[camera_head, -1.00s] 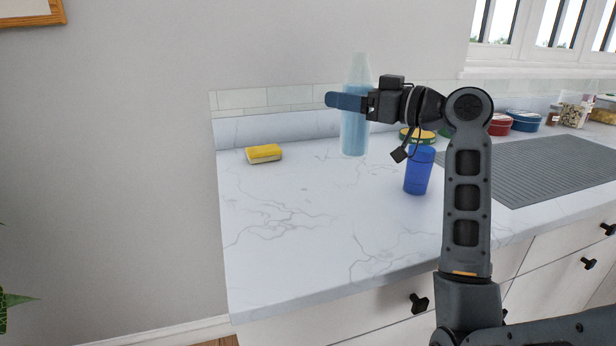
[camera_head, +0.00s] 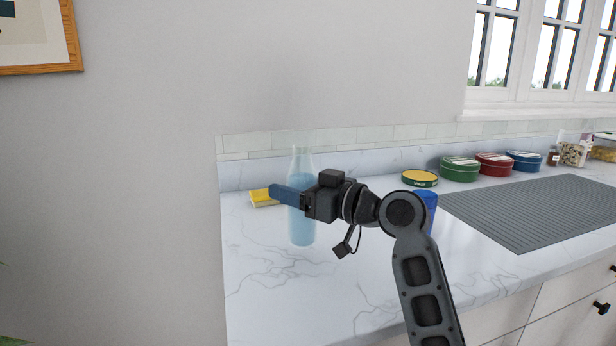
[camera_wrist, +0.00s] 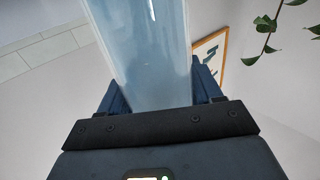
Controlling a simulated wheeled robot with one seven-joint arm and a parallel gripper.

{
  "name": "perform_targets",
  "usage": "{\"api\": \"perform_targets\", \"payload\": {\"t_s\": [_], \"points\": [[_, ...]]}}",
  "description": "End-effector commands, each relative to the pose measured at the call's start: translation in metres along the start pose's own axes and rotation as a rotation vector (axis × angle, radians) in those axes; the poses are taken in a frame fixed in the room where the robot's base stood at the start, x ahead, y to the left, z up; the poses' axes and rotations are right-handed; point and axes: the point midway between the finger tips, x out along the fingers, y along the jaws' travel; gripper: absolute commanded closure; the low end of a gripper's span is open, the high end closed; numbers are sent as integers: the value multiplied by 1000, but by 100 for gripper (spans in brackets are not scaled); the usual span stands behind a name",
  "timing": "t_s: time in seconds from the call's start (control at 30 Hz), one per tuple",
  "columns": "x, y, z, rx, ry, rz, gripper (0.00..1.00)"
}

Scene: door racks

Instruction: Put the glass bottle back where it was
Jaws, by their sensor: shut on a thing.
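The glass bottle (camera_head: 302,226) is clear with pale blue contents and stands upright in the head view, near the left end of the marble counter. My gripper (camera_head: 288,196) is shut around its middle from the right. In the wrist view the bottle (camera_wrist: 150,50) fills the space between the two blue fingers of my gripper (camera_wrist: 158,95). The bottle's base appears against the counter top; I cannot tell whether it touches the surface or hangs just above it.
A yellow sponge (camera_head: 263,198) lies behind and left of the bottle. A blue cup (camera_head: 428,205) stands to the right, partly hidden by my arm. Several round tins (camera_head: 460,168) line the back. A grey ribbed mat (camera_head: 530,210) lies right. The counter's front left (camera_head: 260,290) is clear.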

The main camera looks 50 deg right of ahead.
Motion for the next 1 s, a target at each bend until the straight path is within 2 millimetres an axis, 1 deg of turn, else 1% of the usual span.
{"api": "perform_targets", "payload": {"t_s": [0.07,0.3,0.4,0.87,0.9,1.0], "points": [[0,-1,3,0,1,0,87],[0,0,30,1,1,1,87],[0,0,38,1,1,0,87],[0,0,43,-1,3,0,87],[0,0,44,0,1,0,35],[0,0,43,0,1,0,25]]}}
